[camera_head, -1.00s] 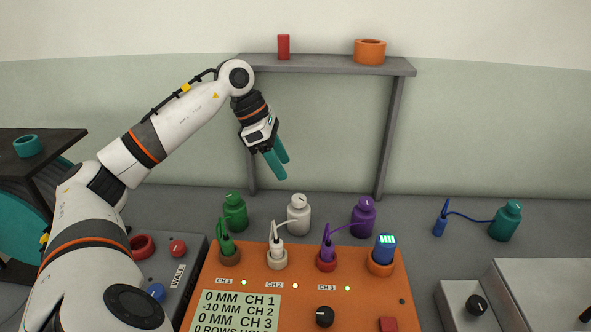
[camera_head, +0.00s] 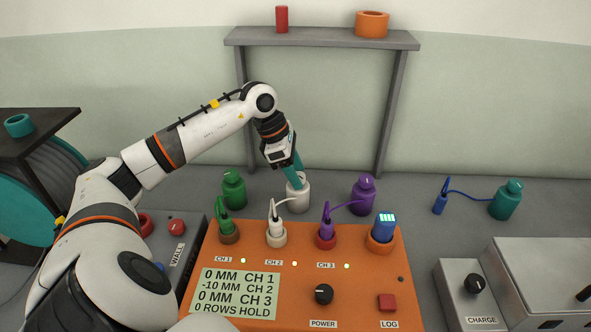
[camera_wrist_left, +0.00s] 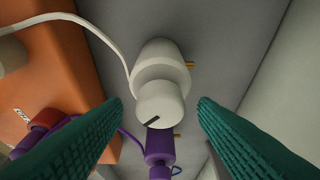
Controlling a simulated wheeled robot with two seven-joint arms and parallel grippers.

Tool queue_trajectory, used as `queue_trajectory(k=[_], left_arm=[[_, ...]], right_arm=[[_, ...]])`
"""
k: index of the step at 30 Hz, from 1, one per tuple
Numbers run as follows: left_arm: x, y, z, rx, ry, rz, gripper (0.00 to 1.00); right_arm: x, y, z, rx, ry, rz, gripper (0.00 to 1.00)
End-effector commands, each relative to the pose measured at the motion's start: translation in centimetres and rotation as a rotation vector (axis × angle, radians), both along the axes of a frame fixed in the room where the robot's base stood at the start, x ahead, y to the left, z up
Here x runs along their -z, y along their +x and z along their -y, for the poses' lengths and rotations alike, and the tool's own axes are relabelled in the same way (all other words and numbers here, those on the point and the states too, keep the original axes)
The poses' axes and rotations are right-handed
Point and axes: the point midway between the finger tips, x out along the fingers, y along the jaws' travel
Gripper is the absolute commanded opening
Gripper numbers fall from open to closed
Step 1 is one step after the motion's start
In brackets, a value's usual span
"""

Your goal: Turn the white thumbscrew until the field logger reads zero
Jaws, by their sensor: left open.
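The white thumbscrew (camera_wrist_left: 160,104), a round knob with a dark index line, tops a white bottle-shaped body (camera_wrist_left: 160,62). In the head view that white body (camera_head: 299,198) stands behind the orange field logger (camera_head: 345,262), and my left fingers mostly hide its knob. My left gripper (camera_head: 293,172) is over it, pointing down. In the left wrist view its teal fingers (camera_wrist_left: 159,106) are spread on either side of the knob, with gaps showing. The logger's screen (camera_head: 236,290) reads 0 MM CH 1, -10 MM CH 2, 0 MM CH 3, 0 ROWS HOLD. My right gripper is not in view.
A green bottle-shaped body (camera_head: 234,190) and a purple one (camera_head: 362,194) flank the white one. Thin cables run to plugs on the logger; the white plug (camera_head: 276,230) stands at CH 2. A grey shelf frame (camera_head: 322,39) rises behind. A teal body (camera_head: 506,200) stands right.

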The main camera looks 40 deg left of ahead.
Motion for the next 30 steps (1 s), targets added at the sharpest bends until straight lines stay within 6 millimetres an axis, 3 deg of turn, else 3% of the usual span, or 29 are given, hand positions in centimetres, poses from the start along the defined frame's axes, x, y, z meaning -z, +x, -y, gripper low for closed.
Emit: queue_trajectory(k=[8,17,30], left_arm=[[0.23,0.04,0.05,0.0,0.001,-0.001,0.53],[0.21,0.03,0.04,0.0,0.001,-0.001,0.09],[0.35,-0.04,0.04,-0.116,0.003,0.0,0.09]], right_arm=[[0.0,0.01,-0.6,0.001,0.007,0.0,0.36],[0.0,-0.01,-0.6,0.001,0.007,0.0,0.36],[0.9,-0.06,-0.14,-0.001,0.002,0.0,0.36]])
